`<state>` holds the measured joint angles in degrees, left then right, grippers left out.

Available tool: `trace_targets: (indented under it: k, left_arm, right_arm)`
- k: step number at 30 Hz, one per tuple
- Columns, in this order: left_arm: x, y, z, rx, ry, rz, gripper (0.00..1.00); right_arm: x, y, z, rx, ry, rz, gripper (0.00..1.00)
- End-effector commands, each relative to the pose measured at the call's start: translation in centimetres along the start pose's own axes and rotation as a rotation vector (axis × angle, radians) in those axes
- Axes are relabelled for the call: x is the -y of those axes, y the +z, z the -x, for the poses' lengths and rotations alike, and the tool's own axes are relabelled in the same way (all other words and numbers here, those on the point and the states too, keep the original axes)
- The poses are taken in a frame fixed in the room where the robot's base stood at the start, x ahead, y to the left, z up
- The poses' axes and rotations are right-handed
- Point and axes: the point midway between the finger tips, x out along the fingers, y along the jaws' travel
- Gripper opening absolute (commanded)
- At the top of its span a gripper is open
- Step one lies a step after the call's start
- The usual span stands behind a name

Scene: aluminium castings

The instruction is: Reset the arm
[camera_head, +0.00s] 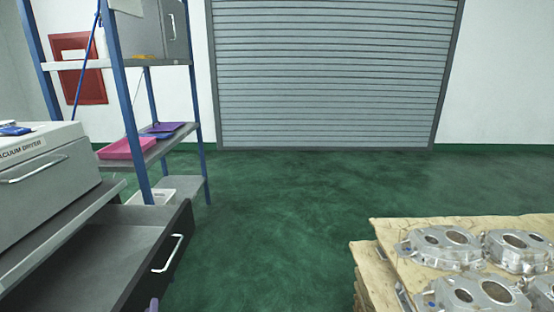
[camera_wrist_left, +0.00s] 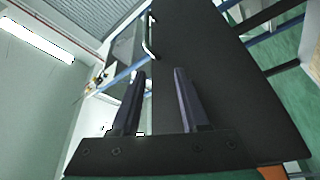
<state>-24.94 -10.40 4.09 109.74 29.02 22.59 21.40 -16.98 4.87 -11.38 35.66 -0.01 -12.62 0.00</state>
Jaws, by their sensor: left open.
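My left gripper (camera_wrist_left: 160,80) shows in the left wrist view as two dark, parallel fingers standing apart, with nothing between them. In the head view only a small tip of my left gripper (camera_head: 153,304) shows at the bottom edge, just below the open drawer's front. The drawer (camera_head: 85,262) is pulled out, dark, and its visible floor looks empty. Its pale bar handle (camera_head: 168,254) is on the front panel. In the left wrist view the dark drawer panel (camera_wrist_left: 215,60) rises behind the fingers, apparently apart from them. My right gripper is not in view.
A grey vacuum dryer (camera_head: 45,175) stands above the drawer. A blue-framed shelf (camera_head: 130,120) holds a pink tray (camera_head: 127,148) and a box. Several aluminium castings (camera_head: 445,246) lie on a stacked pallet (camera_head: 385,262) at right. Green floor (camera_head: 290,220) between is clear.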

Motion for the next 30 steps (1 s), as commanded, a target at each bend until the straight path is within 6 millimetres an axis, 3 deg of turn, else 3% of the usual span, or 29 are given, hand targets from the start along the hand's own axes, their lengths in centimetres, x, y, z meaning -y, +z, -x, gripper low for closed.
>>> trace_targets:
  k: [5, 11, 14, 17, 18, 20, 21, 24, 27, 30]
  left_arm:
    - [1.7, 3.9, 1.1, 0.153, -0.054, -0.095, 0.45]
    - [5.2, 9.5, 4.4, 0.403, -0.13, -0.255, 0.45]
    - [7.8, 12.4, 7.7, 0.58, -0.175, -0.371, 0.45]
    - [11.0, 14.8, 12.7, 0.803, -0.224, -0.517, 0.45]
    - [12.6, 15.2, 15.3, 0.908, -0.244, -0.586, 0.45]
    - [15.1, 15.3, 19.9, 1.084, -0.276, -0.701, 0.45]
    - [16.8, 14.7, 23.3, 1.206, -0.297, -0.779, 0.45]
    - [20.4, 11.4, 30.9, 1.487, -0.337, -0.959, 0.45]
    - [22.7, 7.8, 36.0, 1.684, -0.362, -1.08, 0.45]
    - [23.8, 5.8, 38.5, 1.784, -0.376, -1.137, 0.45]
  right_arm:
    - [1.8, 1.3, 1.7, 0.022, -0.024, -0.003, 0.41]
    - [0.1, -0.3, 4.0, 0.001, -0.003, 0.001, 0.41]
    - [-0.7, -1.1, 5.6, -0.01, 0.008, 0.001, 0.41]
    - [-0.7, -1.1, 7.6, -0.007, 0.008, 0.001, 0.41]
    - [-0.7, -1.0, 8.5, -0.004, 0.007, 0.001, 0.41]
    - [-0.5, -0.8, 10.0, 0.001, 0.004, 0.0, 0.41]
    - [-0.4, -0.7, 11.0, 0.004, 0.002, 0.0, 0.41]
    - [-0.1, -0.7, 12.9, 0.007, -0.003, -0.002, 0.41]
    - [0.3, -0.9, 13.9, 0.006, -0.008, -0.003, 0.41]
    - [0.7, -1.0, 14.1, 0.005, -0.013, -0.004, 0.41]
